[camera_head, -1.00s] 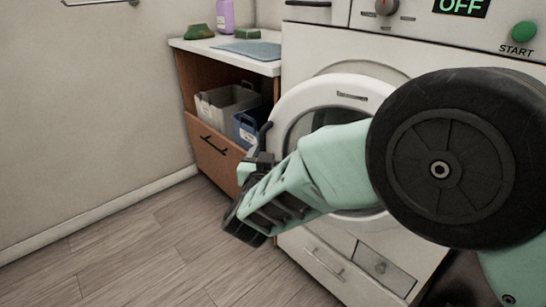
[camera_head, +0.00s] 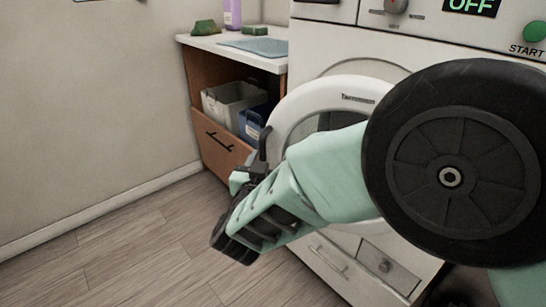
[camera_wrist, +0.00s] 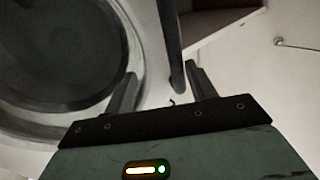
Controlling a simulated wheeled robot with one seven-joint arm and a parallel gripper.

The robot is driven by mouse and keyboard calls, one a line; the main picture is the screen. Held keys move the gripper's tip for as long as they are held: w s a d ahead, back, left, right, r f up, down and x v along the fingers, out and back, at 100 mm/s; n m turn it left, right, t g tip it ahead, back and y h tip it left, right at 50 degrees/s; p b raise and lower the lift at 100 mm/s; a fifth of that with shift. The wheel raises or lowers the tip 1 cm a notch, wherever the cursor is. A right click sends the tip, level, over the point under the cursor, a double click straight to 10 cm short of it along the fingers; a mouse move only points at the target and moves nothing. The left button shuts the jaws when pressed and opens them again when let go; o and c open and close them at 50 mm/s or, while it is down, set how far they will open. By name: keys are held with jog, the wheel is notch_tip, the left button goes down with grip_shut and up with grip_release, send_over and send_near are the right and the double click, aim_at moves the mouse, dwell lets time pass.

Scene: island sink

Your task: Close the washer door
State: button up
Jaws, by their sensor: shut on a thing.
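The washer door (camera_head: 283,107) is a white ring with a dark round window, and it stands ajar in front of the washer (camera_head: 332,45). Its dark curved handle (camera_head: 264,145) is on the left edge. My gripper is at this handle, in front of the door. In the wrist view my gripper (camera_wrist: 165,85) has its fingers on either side of the dark handle (camera_wrist: 174,45), with the door's window (camera_wrist: 60,50) to the left. The finger contact is partly hidden in the head view. My arm covers the door's lower right.
A counter (camera_head: 205,40) with a blue cloth (camera_head: 257,46), sponges and a purple bottle (camera_head: 233,14) stands left of the washer. Bins (camera_head: 228,100) sit on its shelf, above a wooden drawer (camera_head: 217,142). The floor (camera_head: 130,235) at left is clear.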

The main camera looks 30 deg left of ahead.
jog(key=shift+s+d+f, duration=0.15)
jog(key=shift+s+f, duration=0.05)
jog(key=shift+s, duration=0.6)
jog(key=c, duration=0.4)
jog(key=shift+o, duration=0.2)
jog(key=s+a, duration=0.3)
jog(key=s, duration=1.2)
jog(key=shift+a+r+p, duration=0.15)
jog(key=shift+a+p, duration=0.25)
jog(key=shift+p, duration=0.05)
